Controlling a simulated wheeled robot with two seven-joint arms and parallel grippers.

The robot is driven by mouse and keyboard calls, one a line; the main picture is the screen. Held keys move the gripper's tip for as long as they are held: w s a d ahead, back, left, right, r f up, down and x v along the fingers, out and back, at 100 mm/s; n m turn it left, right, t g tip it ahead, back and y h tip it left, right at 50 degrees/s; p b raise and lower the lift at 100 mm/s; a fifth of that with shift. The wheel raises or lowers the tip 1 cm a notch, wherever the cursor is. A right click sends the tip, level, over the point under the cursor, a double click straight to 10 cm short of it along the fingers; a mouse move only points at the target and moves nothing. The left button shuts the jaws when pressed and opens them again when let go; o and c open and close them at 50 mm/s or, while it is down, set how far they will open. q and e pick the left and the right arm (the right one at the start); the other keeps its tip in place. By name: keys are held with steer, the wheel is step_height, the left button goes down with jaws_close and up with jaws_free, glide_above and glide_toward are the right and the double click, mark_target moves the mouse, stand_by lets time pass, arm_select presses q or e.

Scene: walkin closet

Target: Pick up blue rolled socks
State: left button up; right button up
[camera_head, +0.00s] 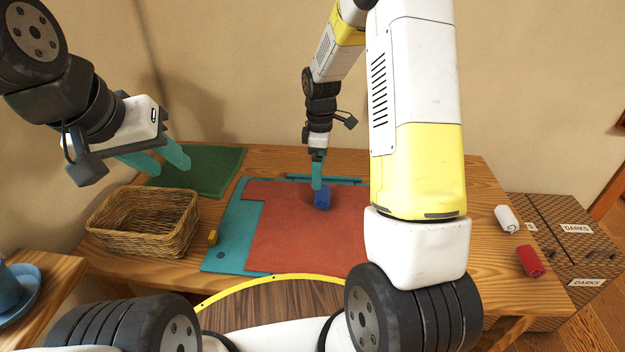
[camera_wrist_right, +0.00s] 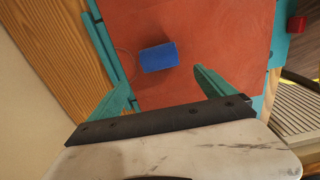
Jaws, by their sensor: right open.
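The blue rolled socks (camera_head: 322,198) lie on the red mat (camera_head: 300,235) on the wooden table. In the right wrist view the blue socks (camera_wrist_right: 159,57) show ahead of the fingers, nearer the left one, with red mat around them. My right gripper (camera_head: 317,180) points down over the socks in the head view; in the wrist view its teal fingers (camera_wrist_right: 168,88) are spread apart with nothing between the tips. The head view does not show whether a finger touches the socks. My left gripper (camera_head: 170,163) is open and empty above the green mat and basket.
A wicker basket (camera_head: 145,222) stands on the table's left, with a small yellow object (camera_head: 212,237) beside it. A green mat (camera_head: 205,170) lies behind. A blue cup and saucer (camera_head: 18,300) stand far left.

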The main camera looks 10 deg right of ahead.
mark_target(322, 189)
steer(key=f, duration=0.5)
steer(key=d+f, duration=0.1)
steer(key=f, duration=0.2)
steer(key=shift+s+f, duration=0.15)
steer(key=shift+f, duration=0.2)
steer(key=c, duration=1.4)
steer(key=shift+r, duration=0.15)
